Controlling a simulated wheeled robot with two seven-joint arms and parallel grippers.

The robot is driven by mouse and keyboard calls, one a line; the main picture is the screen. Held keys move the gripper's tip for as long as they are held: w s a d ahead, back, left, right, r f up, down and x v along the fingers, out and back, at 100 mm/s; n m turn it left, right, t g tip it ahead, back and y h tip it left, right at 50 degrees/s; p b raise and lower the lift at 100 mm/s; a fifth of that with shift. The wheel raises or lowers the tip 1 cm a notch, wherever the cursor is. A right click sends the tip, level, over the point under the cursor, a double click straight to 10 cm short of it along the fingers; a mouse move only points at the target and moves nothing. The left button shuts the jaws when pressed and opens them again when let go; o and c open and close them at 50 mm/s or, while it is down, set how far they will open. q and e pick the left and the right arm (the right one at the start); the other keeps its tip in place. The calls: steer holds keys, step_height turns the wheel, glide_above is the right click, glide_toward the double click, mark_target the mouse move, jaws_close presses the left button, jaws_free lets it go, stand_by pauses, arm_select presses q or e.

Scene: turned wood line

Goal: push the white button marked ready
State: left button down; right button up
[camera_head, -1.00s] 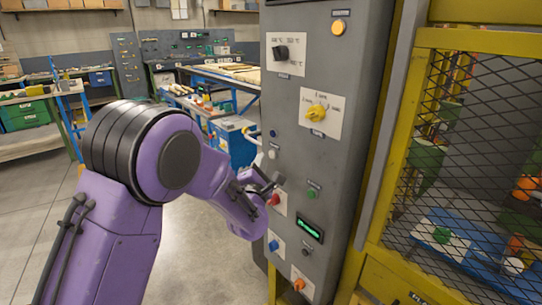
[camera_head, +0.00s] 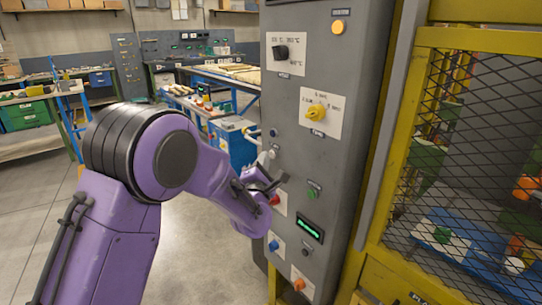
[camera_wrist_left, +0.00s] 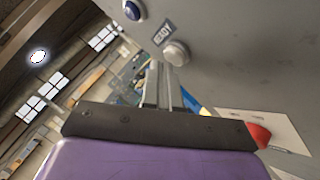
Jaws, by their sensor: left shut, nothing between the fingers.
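The white button (camera_head: 272,154) sits on the left side of the grey control panel (camera_head: 340,200). In the left wrist view the white button (camera_wrist_left: 176,52) is round and pale, beside a small label reading READY (camera_wrist_left: 163,34). My left gripper (camera_head: 281,180) is at the panel front, a little below the white button, above the red button. In the left wrist view its fingers (camera_wrist_left: 158,72) are shut and empty, with tips close to the white button. I cannot tell whether they touch the panel. My right gripper is not in view.
Close by are a red button (camera_head: 274,200), a green button (camera_head: 312,194), a blue button (camera_head: 274,245) and an orange knob (camera_head: 299,284). A dark blue button (camera_wrist_left: 134,10) is near the READY label. A yellow mesh cage (camera_head: 480,130) stands right of the panel.

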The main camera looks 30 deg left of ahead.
arm_select(q)
steer(key=shift+w+d, duration=0.1)
steer(key=shift+w, duration=0.15)
stand_by(0.4)
steer(key=shift+s, duration=0.1)
steer(key=shift+s+a, duration=0.3)
steer(key=shift+s, duration=0.35)
steer(key=s, duration=0.1)
steer(key=s+a, duration=0.1)
steer(key=s, duration=0.1)
steer(key=s+a, duration=0.1)
steer(key=shift+s+b, duration=0.3)
stand_by(0.6)
